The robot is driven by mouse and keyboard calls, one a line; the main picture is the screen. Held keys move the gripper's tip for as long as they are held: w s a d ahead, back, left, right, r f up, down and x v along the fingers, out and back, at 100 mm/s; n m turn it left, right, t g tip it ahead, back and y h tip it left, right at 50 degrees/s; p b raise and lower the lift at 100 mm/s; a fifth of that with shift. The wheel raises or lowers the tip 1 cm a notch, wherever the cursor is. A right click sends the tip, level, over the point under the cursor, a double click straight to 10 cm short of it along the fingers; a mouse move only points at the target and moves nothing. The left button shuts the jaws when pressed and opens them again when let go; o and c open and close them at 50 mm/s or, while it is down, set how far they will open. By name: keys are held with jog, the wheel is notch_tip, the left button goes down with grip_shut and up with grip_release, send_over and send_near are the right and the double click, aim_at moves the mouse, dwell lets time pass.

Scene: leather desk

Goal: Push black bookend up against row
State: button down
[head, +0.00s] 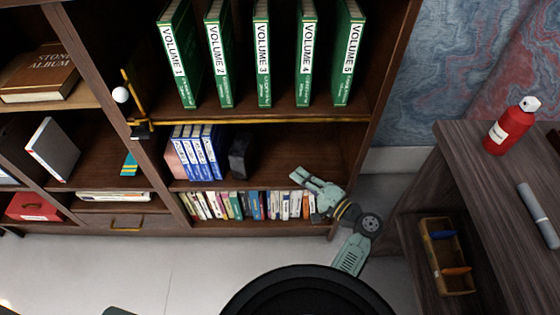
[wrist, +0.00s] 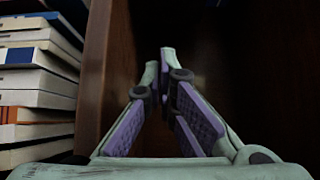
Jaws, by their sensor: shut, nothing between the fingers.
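The black bookend (head: 239,155) stands on the middle shelf (head: 275,172), just right of a row of blue-spined books (head: 203,151). A pinkish block (head: 178,158) is at the row's left end. My gripper (head: 296,175) is shut and empty, to the right of the bookend and clearly apart from it, at the shelf's front edge. In the wrist view the shut fingertips (wrist: 161,60) point into a dark shelf space; I cannot make out the bookend there.
Small books (head: 245,205) fill the shelf below; stacked-looking books show at left in the wrist view (wrist: 35,90), beside a wooden board (wrist: 97,75). Green volumes (head: 262,55) stand above. A desk (head: 470,165) with a red bottle (head: 510,127) is right.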

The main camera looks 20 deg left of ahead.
aim_at(252, 157)
jog(key=x, duration=0.9)
jog(key=shift+a+b, duration=0.35)
jog(key=shift+b, duration=0.05)
jog(key=shift+s+a+r+p, duration=0.1)
jog(key=shift+s+a+p, duration=0.15)
jog(key=shift+a, duration=0.35)
jog(key=shift+s+a+r+p, duration=0.15)
jog(key=shift+a+p, duration=0.1)
jog(key=shift+a, duration=0.3)
jog(key=shift+s+a+f, duration=0.15)
jog(key=shift+a+f, duration=0.05)
jog(key=shift+a, duration=0.5)
jog(key=shift+a, duration=0.1)
jog(key=a, duration=0.1)
jog(key=s+a, duration=0.1)
jog(key=shift+a, duration=0.3)
jog(key=shift+w, duration=0.1)
jog(key=shift+d, duration=0.1)
